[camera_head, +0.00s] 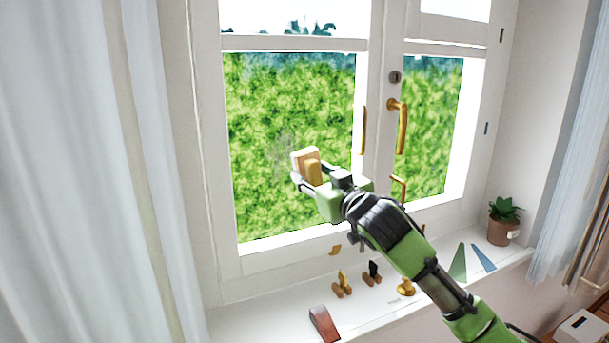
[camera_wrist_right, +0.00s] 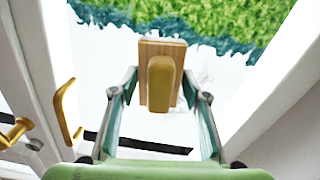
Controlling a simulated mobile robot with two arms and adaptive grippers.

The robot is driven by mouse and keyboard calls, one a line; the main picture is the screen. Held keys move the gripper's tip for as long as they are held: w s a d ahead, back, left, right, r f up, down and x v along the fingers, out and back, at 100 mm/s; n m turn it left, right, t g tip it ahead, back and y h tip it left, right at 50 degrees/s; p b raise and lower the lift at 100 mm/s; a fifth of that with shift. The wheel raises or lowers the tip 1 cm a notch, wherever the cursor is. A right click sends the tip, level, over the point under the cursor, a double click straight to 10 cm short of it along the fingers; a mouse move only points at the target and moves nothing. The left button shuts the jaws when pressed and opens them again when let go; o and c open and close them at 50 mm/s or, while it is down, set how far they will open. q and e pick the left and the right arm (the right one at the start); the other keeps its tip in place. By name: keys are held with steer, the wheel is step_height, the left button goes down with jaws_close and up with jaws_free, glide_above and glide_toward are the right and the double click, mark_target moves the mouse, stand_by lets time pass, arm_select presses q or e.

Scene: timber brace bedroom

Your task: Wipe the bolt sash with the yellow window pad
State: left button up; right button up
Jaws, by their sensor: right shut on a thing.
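My right gripper (camera_head: 310,181) is raised in front of the left window sash (camera_head: 295,252) and shut on the window pad (camera_head: 301,158). The pad has a pale wooden-looking block and a yellow grip. In the right wrist view, the pad (camera_wrist_right: 161,80) sits between the two fingertips, its block facing the glass. I cannot tell whether it touches the pane. The right sash (camera_head: 432,125) has a gold handle (camera_head: 403,125) and a round lock plate. My left gripper is out of view.
The sill below holds a red-brown wedge (camera_head: 323,324), small pieces on wooden feet (camera_head: 342,285), a gold fitting (camera_head: 405,285), green (camera_head: 458,264) and blue (camera_head: 482,257) triangles, and a potted plant (camera_head: 504,222). Curtains (camera_head: 75,170) hang at both sides.

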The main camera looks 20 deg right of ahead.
mark_target(312, 151)
steer(key=shift+d+r+p, duration=0.15)
steer(key=shift+r+p, duration=1.1)
steer(key=shift+r, duration=0.05)
steer(key=shift+a+f+p, duration=0.1)
steer(key=shift+a+p, duration=0.25)
steer(key=shift+a, duration=2.4)
steer(key=shift+s+a+p, duration=0.15)
steer(key=shift+a+p, duration=0.7)
steer(key=shift+a, duration=1.85)
steer(key=shift+d+r+p, duration=0.15)
steer(key=shift+r+p, duration=1.05)
steer(key=shift+r, duration=0.15)
steer(key=shift+d+f+p, duration=0.1)
steer(key=shift+d+p, duration=0.2)
steer(key=shift+d, duration=1.65)
steer(key=shift+w+d+p, duration=0.2)
steer(key=shift+d+p, duration=0.6)
steer(key=shift+d, duration=2.6)
steer(key=shift+a+r+p, duration=0.1)
steer(key=shift+r+p, duration=1.1)
steer(key=shift+r, duration=0.15)
steer(key=shift+s+a+f+p, duration=0.1)
steer(key=shift+a+p, duration=0.4)
steer(key=shift+a, duration=2.1)
steer(key=shift+s+a, duration=0.1)
steer(key=shift+a, duration=2.7)
steer(key=shift+d, duration=0.1)
